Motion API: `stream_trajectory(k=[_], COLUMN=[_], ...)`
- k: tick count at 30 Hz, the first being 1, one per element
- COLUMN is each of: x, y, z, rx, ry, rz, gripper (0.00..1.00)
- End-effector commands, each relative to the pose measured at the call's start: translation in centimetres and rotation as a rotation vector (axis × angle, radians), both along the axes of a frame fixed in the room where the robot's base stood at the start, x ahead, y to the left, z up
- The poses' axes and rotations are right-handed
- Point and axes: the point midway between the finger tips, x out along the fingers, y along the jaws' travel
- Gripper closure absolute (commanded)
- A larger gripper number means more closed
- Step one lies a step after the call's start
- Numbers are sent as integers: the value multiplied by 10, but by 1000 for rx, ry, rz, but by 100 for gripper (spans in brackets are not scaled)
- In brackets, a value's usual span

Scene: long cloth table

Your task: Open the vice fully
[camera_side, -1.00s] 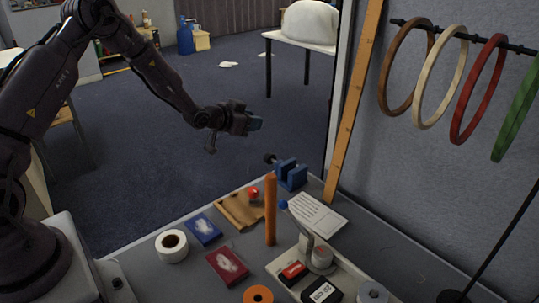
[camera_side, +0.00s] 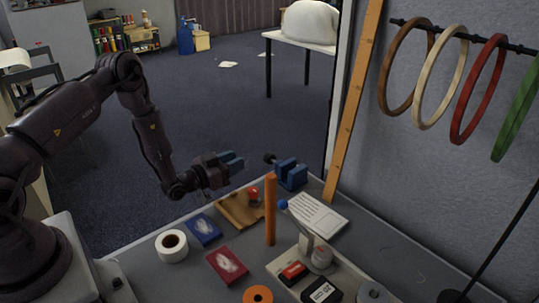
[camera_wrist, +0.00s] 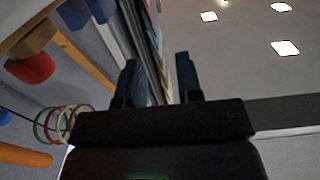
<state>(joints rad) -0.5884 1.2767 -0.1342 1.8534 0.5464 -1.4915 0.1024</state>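The blue vice (camera_side: 291,176) stands at the far edge of the table, with a visible gap between its jaws. A dark knob (camera_side: 270,158) sticks out on its left side. My gripper (camera_side: 234,161) is left of the vice, apart from it, at about the knob's height in the side view, fingers pointing toward it. In the wrist view my gripper (camera_wrist: 158,75) shows two fingers apart with nothing between them. Blue blocks at the top of the wrist view look like the vice (camera_wrist: 75,13). How far the jaws can travel cannot be seen.
Rings (camera_side: 400,70) hang on the wall.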

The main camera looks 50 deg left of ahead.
Motion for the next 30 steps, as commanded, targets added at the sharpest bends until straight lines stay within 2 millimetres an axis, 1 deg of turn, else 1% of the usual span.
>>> stream_trajectory(k=[1, 4, 8, 11, 14, 21, 24, 27, 30], x=[-1, 0, 2, 11, 27, 78, 96, 110, 120], y=[-1, 0, 0, 0, -1, -1, 0, -1, 0], z=[-13, -27, -34, -33, -33, -33, -33, -34, -34], rx=[-1, -1, 0, 2, 1, 1, 1, -1, 0], ry=[3, 1, -1, -4, -5, -4, -3, -2, -1], rz=[-1, 0, 0, -1, -1, -2, 0, -1, 0], gripper=[67, 67, 67, 67, 67, 67, 67, 67, 67])
